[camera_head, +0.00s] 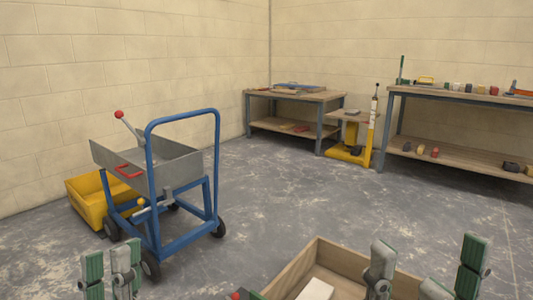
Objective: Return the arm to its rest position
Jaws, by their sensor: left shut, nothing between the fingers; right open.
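My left gripper (112,268) shows at the bottom left edge, its green-padded fingers pointing up. It is shut and nothing shows between the fingers. My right gripper (427,268) shows at the bottom right, its fingers spread wide and empty. It stands in front of the right part of an open wooden box. The arms behind both grippers are mostly below the picture's edge.
The wooden box (290,266) holds a white block (316,290). A blue-framed cart with a grey tray (180,171) stands left, by a yellow tub (87,205). Two workbenches (300,96) (450,94) and a yellow lift stand (350,152) are farther back. The middle floor is clear.

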